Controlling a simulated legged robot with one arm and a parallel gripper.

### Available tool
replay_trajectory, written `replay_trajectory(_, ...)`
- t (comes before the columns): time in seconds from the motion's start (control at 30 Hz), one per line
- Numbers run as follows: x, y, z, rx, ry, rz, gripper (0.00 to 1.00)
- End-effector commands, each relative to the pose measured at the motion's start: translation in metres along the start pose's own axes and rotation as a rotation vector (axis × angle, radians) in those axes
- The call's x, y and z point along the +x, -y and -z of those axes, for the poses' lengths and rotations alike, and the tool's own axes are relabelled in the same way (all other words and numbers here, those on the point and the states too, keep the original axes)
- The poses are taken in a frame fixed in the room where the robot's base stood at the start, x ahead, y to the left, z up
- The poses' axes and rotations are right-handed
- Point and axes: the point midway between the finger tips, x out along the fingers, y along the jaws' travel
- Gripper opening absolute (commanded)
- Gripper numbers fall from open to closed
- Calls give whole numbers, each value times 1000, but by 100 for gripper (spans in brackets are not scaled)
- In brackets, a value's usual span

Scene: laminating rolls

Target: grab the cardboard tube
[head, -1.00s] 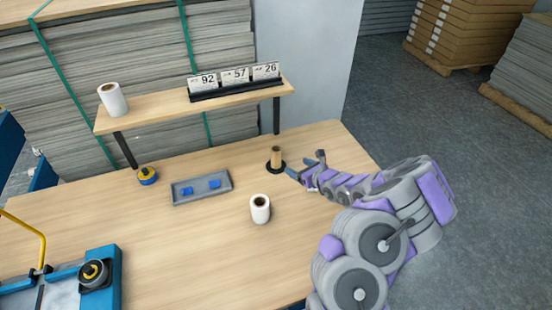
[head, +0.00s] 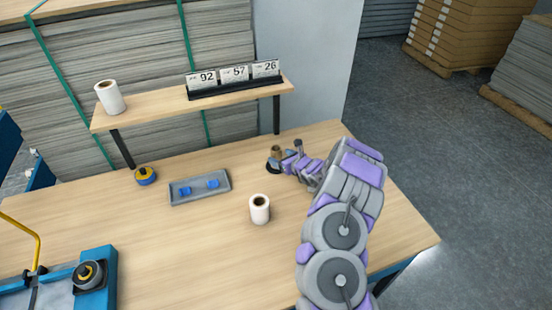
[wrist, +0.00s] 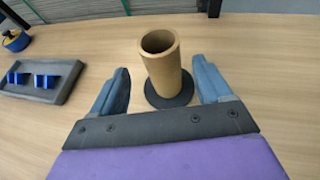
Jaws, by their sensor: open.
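The brown cardboard tube (wrist: 163,66) stands upright on a round black base (wrist: 168,97) on the table. In the head view the tube (head: 277,151) is at the back right of the table, partly hidden by my gripper (head: 279,159). In the wrist view my gripper (wrist: 163,86) is open, with one blue-grey finger left of the tube and one right of it. Gaps show between the tube and both fingers. The tube's open top faces up.
A white roll (head: 260,209) stands on the table in front of the tube. A grey tray (head: 200,188) with blue pieces and a yellow-blue tape roll (head: 146,176) lie to the left. A raised wooden shelf (head: 150,112) is behind, with a black leg (head: 276,115) near the tube.

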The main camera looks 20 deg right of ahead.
Motion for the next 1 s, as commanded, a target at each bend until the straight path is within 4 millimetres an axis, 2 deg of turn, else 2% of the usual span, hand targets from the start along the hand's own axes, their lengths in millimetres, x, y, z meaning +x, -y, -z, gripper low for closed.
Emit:
replay_trajectory(0.4,42,4,-1,-3,-3,-1,78)
replay_trajectory(0.77,48,4,-3,1,-1,-1,78)
replay_trajectory(1.0,48,4,-3,0,-1,-1,56)
